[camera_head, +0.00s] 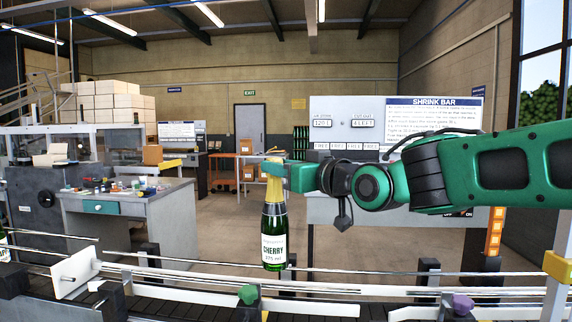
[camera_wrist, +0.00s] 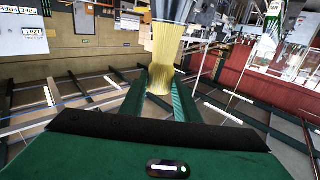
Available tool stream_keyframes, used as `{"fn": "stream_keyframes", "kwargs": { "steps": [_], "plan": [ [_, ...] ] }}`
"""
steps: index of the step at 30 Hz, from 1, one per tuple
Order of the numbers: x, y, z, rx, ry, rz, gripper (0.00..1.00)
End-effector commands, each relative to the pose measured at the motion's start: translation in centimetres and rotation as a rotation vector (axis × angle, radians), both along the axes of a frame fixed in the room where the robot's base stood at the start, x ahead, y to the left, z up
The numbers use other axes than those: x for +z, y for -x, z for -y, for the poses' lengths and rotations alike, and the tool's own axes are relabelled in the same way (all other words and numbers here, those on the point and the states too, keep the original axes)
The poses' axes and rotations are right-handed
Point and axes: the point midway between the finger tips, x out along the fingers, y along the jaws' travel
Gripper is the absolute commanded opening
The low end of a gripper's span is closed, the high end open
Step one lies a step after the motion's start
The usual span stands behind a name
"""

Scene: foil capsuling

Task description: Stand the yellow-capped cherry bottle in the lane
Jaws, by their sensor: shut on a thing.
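The cherry bottle (camera_head: 273,228) is green with a yellow foil cap and a white label reading CHERRY. It hangs upright in the head view, its base in front of the conveyor lane's rails. My gripper (camera_head: 274,177) is shut on its yellow neck. In the wrist view my gripper (camera_wrist: 163,90) has its two green fingers on either side of the yellow foil cap (camera_wrist: 170,45). The lane (camera_head: 330,304), a dark conveyor between rails, runs across the bottom of the head view.
Green (camera_head: 248,295) and purple (camera_head: 462,304) knobs sit along the lane's near rail. A white plate (camera_head: 75,273) stands at the lane's left. Another bottle (camera_head: 3,246) is partly visible at the left edge. A grey workbench (camera_head: 130,210) with small items stands behind.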

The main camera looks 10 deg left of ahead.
Motion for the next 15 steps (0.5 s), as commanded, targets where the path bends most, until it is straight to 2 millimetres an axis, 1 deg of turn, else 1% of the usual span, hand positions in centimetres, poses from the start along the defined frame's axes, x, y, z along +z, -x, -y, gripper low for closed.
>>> {"fn": "stream_keyframes", "kwargs": {
  "steps": [15],
  "plan": [
    [-2.9,0.0,0.0,0.000,-0.004,0.003,0.00]
  ]
}}
